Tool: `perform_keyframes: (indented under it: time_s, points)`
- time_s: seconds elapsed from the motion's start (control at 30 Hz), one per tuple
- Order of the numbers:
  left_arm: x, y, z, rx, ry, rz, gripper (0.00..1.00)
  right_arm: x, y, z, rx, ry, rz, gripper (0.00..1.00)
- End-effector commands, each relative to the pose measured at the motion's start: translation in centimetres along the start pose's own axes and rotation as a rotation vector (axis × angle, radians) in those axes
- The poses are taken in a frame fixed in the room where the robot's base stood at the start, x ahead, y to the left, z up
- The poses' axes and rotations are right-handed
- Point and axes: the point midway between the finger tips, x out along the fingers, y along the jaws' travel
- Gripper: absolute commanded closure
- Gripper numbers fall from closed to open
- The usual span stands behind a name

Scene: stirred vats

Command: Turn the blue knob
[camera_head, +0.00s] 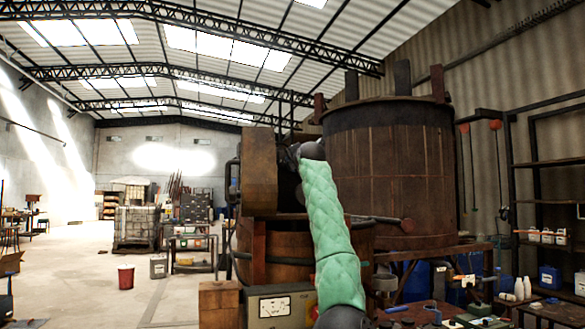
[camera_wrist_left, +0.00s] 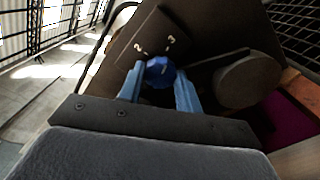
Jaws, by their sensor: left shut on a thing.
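The blue knob (camera_wrist_left: 160,71) sits on a dark brown panel (camera_wrist_left: 205,45) with white marks, one looking like a 2, in the left wrist view. My left gripper (camera_wrist_left: 160,80) has its two light blue fingers on either side of the knob, shut on it. In the head view the green-sleeved arm rises to a dark gripper (camera_head: 287,157) at the side of a brown box (camera_head: 261,172). The knob is hidden there. My right gripper is not in view.
A round brown disc (camera_wrist_left: 249,82) stands close to the right of the fingers. A large wooden vat (camera_head: 390,170) rises behind the arm, with a lower vat (camera_head: 275,245) beneath the box. A control box (camera_head: 281,307) is near the front. Open floor lies left.

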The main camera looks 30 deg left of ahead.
Motion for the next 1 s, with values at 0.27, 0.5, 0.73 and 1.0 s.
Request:
perform_keyframes:
  time_s: [0.27, 0.5, 0.73, 1.0]
  points:
    - [-0.1, 0.1, 0.2, 0.011, -0.002, 0.001, 0.89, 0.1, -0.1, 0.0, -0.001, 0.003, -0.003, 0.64]
    - [-0.1, 0.1, 0.1, 0.010, -0.002, 0.001, 0.54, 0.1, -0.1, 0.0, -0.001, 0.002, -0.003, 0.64]
    - [0.0, 0.0, 0.1, 0.010, -0.001, 0.000, 0.44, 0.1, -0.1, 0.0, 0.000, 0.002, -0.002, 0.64]
    - [-1.0, -0.1, 0.0, 0.009, -0.001, 0.001, 0.44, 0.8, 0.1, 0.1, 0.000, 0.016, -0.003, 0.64]
